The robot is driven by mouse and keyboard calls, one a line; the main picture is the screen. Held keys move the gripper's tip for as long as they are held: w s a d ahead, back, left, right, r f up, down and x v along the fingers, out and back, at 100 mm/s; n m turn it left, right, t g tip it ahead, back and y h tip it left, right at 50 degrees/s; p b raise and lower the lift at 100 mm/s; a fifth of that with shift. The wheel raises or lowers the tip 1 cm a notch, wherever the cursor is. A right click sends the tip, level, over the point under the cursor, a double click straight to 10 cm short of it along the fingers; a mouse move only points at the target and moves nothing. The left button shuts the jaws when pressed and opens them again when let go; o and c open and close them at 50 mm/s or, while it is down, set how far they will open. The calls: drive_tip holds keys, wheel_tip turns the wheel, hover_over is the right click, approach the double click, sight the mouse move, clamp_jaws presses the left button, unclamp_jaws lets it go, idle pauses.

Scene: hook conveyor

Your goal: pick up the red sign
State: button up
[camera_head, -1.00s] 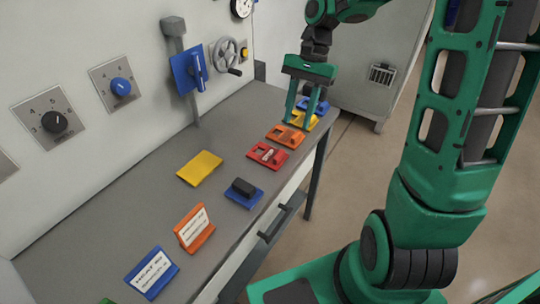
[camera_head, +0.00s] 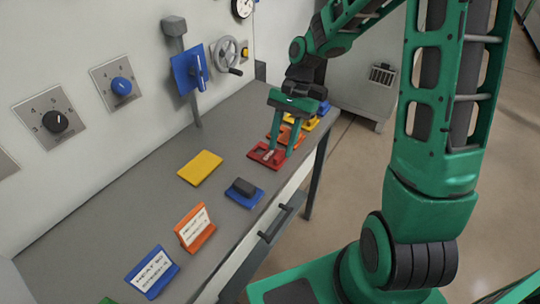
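The red sign (camera_head: 260,157) lies flat on the grey table, in a row of coloured signs near the table's right edge. My gripper (camera_head: 280,145) points down over the red sign, with its two green fingers apart. The fingertips are at the sign's upper part, one on the left and one on the right; I cannot tell whether they touch it. The fingers and the gripper body hide part of the orange sign (camera_head: 291,138) behind.
Yellow (camera_head: 312,123) and blue (camera_head: 323,107) signs lie behind. A yellow plate (camera_head: 200,167) and a blue base with a black block (camera_head: 243,192) are nearer. The wall with knobs borders the left.

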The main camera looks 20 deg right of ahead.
drive_tip(key=shift+x, duration=0.85)
clamp_jaws()
